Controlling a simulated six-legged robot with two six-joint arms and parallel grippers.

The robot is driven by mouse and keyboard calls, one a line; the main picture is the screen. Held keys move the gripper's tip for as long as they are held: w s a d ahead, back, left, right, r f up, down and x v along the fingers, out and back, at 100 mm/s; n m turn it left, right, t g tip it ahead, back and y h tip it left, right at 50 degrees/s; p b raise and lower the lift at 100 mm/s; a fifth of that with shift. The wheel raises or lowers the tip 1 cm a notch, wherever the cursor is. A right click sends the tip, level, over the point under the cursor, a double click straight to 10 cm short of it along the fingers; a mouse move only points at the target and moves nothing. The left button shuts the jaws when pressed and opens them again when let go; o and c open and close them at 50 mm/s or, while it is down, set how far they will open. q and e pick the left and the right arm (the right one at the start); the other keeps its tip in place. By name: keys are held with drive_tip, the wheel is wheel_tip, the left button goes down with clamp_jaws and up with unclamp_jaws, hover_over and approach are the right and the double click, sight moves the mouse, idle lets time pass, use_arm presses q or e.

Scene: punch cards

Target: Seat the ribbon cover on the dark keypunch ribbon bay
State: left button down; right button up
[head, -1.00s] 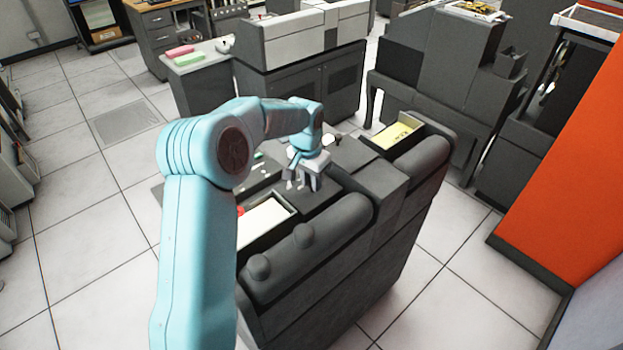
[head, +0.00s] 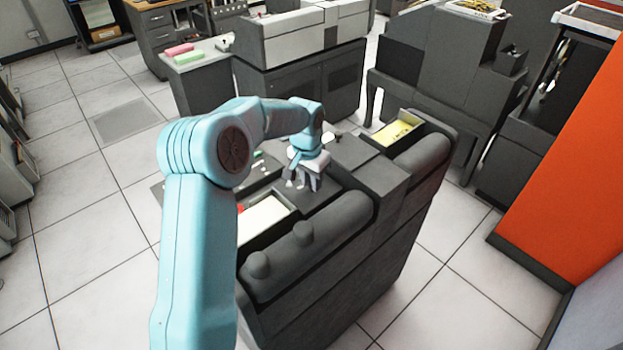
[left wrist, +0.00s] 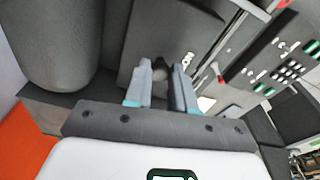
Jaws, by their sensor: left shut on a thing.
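The dark keypunch (head: 330,285) stands in the middle of the head view. My left gripper (head: 303,184) is over its top, between the white-lined tray and the raised dark block. In the left wrist view, my left gripper (left wrist: 166,72) is shut on a small dark knob (left wrist: 164,72). The knob belongs to a flat dark plate that looks like the ribbon cover (left wrist: 180,28). The plate lies close to the keypunch top. I cannot tell whether it touches the ribbon bay, which is hidden beneath it. My right gripper is not in view.
A white-lined tray (head: 265,218) and a tray with yellow cards (head: 397,131) are on the keypunch. Rounded dark housings (head: 310,250) run along its near side. Other grey machines (head: 300,50) stand behind. An orange panel (head: 565,170) is at right.

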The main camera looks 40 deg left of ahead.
use_arm(q)
drive_tip(key=shift+f+b, duration=0.35)
drive_tip(key=shift+f, duration=0.05)
idle(0.4)
drive_tip(key=shift+c, duration=2.4)
unclamp_jaws()
drive_tip(key=shift+r, duration=0.1)
drive_tip(key=shift+r+p, duration=3.35)
drive_tip(key=shift+r, duration=1.15)
